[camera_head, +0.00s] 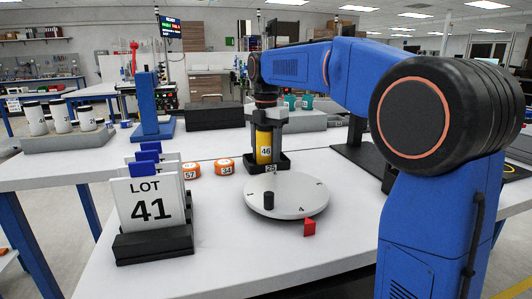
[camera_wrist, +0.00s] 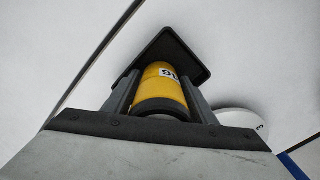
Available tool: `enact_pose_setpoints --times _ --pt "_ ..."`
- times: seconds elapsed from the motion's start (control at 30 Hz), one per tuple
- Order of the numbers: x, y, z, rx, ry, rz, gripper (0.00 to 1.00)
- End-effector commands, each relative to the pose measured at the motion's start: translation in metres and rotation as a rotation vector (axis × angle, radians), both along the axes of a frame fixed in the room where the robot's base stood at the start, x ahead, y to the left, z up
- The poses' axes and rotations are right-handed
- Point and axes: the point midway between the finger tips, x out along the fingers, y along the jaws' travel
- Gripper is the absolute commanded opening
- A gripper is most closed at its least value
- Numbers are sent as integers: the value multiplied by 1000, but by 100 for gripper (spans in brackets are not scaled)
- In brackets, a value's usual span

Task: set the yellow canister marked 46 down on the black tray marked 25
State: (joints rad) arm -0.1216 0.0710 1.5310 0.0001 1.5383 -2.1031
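The yellow canister (camera_head: 264,146) marked 46 stands upright over the black tray (camera_head: 246,165) marked 25, towards the middle of the table. My gripper (camera_head: 265,127) comes down from above around the canister's upper part. In the wrist view the canister (camera_wrist: 160,92) sits between my two fingers, which look closed on its sides. The tray (camera_wrist: 192,62) shows beneath and beyond it there. The canister's base is at the tray, within its outline; I cannot tell whether it touches the tray floor or is slightly above.
A LOT 41 card rack (camera_head: 153,243) stands front left. A red wedge (camera_head: 309,227) lies near the turntable.

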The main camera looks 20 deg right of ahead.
Motion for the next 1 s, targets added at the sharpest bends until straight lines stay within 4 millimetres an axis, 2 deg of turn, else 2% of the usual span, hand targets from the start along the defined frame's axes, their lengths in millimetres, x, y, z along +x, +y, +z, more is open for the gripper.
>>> enact_pose_setpoints --times 0.3,0.47,0.8,1.0 --pt "0 0 1 0 0 0 52" --pt "1 0 14 0 -2 0 52" --pt "1 0 77 0 -2 0 52" --pt "1 0 107 -1 -1 0 52"
